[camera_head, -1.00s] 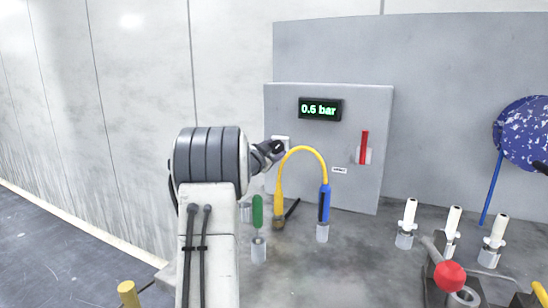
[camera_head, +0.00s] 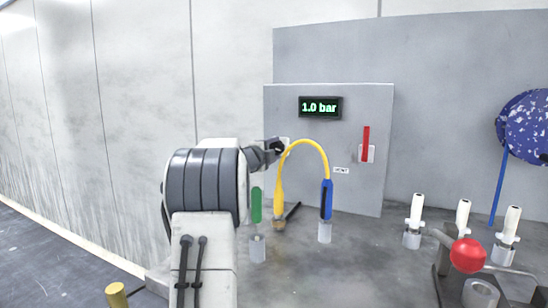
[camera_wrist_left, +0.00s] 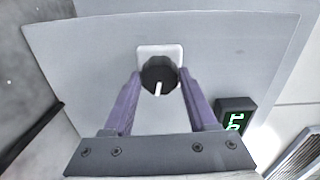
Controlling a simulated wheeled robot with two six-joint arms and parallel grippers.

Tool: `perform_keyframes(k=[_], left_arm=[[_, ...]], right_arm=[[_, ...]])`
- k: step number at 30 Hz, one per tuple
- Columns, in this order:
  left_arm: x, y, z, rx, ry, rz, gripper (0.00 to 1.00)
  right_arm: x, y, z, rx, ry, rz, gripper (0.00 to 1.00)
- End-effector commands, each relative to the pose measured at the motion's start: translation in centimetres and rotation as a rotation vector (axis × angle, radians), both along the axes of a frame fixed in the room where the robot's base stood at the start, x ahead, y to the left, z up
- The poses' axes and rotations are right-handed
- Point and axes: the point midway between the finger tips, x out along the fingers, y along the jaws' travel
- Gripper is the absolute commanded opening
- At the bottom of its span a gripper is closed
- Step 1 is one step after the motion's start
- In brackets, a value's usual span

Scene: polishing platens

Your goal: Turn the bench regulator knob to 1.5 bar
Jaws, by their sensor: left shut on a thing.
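The black regulator knob (camera_wrist_left: 159,77) with a white pointer line sits on a pale square plate (camera_wrist_left: 152,51) in the left wrist view. My left gripper (camera_wrist_left: 159,80) has its two purple fingers on either side of the knob and is shut on it. In the head view my left gripper (camera_head: 277,147) reaches the grey panel (camera_head: 330,190), and its wrist hides most of the knob. The display (camera_head: 320,107) on the panel reads 1.0 bar; it also shows turned sideways in the left wrist view (camera_wrist_left: 235,118). My right gripper is not in view.
A red lever (camera_head: 366,143) is right of the display. A yellow hose (camera_head: 308,144) arches close to my left gripper. A green-handled tool (camera_head: 256,205) and a blue-handled tool (camera_head: 326,200) stand in holders. White-topped posts, a red ball knob (camera_head: 468,255) and a blue disc (camera_head: 527,128) are at right.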

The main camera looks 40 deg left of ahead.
Motion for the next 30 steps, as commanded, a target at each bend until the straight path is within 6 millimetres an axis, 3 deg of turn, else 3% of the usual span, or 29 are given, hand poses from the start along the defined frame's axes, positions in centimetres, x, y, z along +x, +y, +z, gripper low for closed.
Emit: perform_keyframes(k=[15,30], left_arm=[[0.1,-0.1,-0.4,0.438,0.117,-0.003,0.02],[0.1,-0.1,-0.2,0.622,0.168,-0.005,0.02]], right_arm=[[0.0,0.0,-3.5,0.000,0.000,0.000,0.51],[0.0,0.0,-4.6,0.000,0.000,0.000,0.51]])
